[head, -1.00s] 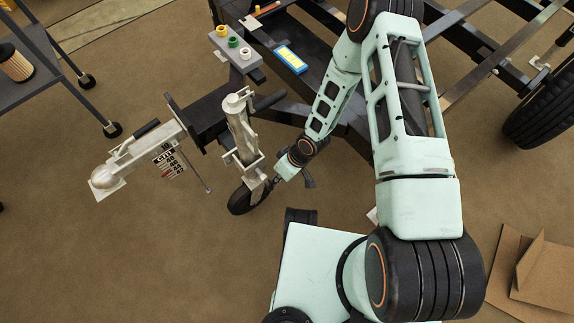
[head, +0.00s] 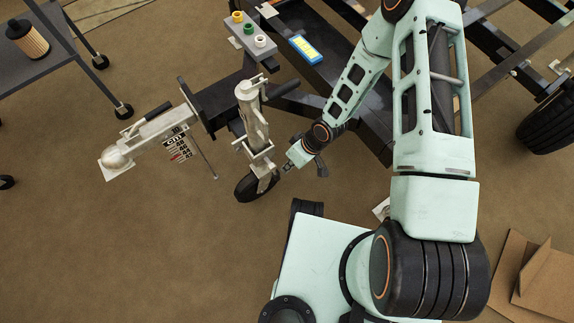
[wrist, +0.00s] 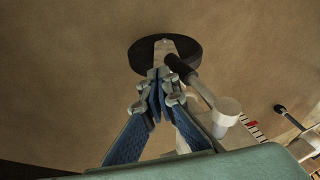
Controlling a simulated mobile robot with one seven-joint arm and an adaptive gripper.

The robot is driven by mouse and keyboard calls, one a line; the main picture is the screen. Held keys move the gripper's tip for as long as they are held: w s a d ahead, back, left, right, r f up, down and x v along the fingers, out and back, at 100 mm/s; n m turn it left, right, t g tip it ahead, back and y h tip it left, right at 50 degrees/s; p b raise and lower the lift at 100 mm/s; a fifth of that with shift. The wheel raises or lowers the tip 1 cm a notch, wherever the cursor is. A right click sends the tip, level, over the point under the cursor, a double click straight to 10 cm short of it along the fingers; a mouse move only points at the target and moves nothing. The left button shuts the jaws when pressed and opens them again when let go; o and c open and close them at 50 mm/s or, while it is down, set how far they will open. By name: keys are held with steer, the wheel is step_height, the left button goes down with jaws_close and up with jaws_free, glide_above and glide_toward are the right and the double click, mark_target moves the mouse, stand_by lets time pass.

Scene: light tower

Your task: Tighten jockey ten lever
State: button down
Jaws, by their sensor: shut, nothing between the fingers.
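The jockey stand (head: 252,118) is a pale metal post upright at the trailer's drawbar, with a black wheel (head: 245,189) below. My gripper (head: 286,167) is just right of its lower bracket, at the end of my bent arm. In the wrist view, the blue-padded fingers (wrist: 157,76) meet at their tips and hold nothing. A black-gripped lever (wrist: 180,66) with a pale shaft is just right of the tips. I cannot tell whether they touch, or whether this is the jockey tightening lever or the crank handle. The wheel (wrist: 190,51) is behind the tips.
The pale coupling head (head: 117,158) with a numbered label (head: 179,143) juts out left. A grey block (head: 250,41) with coloured round parts and a blue-yellow box (head: 306,48) are on the frame. A cart (head: 65,62) stands upper left. Open floor lies lower left.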

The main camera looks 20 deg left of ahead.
steer(key=s+d+r+m+g+h+p, duration=0.1)
steer(key=s+d+r+m+h+p, duration=0.15)
steer(key=d+r+m, duration=0.8)
steer(key=w+a+f+m+t+p, duration=0.15)
steer(key=w+a+m, duration=0.45)
steer(key=m, duration=0.6)
steer(key=s+a+f+b, duration=0.4)
steer(key=a+f+b, duration=0.1)
steer(key=f, duration=0.4)
steer(key=shift+a+f, duration=0.2)
steer(key=shift+f, duration=0.2)
steer(key=shift+s, duration=0.2)
